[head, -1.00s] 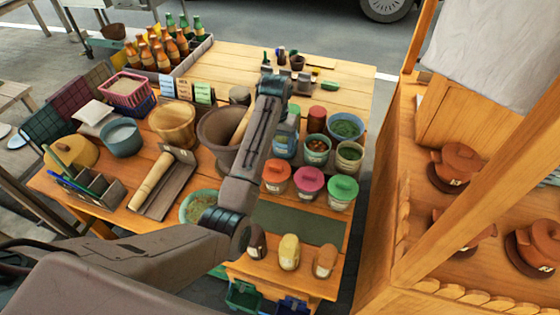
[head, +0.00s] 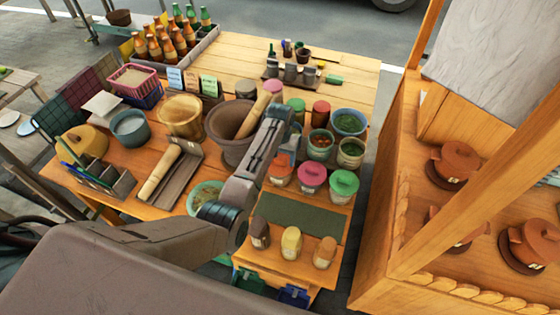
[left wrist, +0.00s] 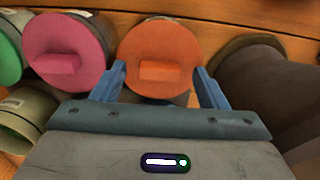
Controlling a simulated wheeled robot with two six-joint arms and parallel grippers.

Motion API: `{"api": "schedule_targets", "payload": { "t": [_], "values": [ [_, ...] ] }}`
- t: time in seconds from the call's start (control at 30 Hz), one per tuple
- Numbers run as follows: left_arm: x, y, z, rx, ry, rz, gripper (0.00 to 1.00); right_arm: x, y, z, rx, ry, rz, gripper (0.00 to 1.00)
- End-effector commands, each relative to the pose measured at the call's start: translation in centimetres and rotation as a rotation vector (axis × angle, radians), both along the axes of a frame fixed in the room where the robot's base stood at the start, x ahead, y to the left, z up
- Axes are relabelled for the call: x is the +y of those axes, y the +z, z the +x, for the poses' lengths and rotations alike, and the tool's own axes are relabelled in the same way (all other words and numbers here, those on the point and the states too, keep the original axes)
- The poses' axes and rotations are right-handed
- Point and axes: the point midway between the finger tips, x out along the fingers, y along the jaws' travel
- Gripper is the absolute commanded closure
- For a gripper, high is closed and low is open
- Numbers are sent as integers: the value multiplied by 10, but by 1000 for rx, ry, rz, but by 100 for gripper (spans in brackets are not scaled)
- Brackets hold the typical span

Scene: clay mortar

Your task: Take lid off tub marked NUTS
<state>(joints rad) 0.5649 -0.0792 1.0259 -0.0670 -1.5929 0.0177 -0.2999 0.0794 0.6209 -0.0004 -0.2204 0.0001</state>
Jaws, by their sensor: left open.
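Three lidded tubs stand in a row: one with an orange lid (head: 280,172), one with a pink lid (head: 313,177) and one with a green lid (head: 344,184). Their labels are too small to read, so I cannot tell which is marked NUTS. My left gripper (head: 287,150) is open at the orange-lidded tub. In the left wrist view, its blue fingers (left wrist: 159,73) stand either side of the raised grip on the orange lid (left wrist: 157,48), with gaps showing. The pink lid (left wrist: 68,50) is to the left. My right gripper is not in view.
A large mortar (head: 228,128) with a wooden pestle stands left of my gripper. Open tubs (head: 348,124) stand behind the lidded ones. A dark green mat (head: 300,220) in front is bare, with several small jars (head: 291,242) beyond it at the table's front.

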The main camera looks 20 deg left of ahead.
Motion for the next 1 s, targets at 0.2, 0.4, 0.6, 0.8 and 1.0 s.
{"api": "schedule_targets", "payload": {
  "t": [0.2,0.4,0.6,0.8,1.0],
  "values": [
    [0,-4,0,-1,0,0,33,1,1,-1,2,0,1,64],
    [0,-4,0,-1,0,0,58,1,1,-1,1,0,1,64],
    [0,-4,0,-1,0,0,81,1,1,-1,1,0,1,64],
    [0,-3,0,-1,0,0,81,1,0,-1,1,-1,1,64],
    [0,4,1,-3,1,0,81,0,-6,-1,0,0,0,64]
  ]
}}
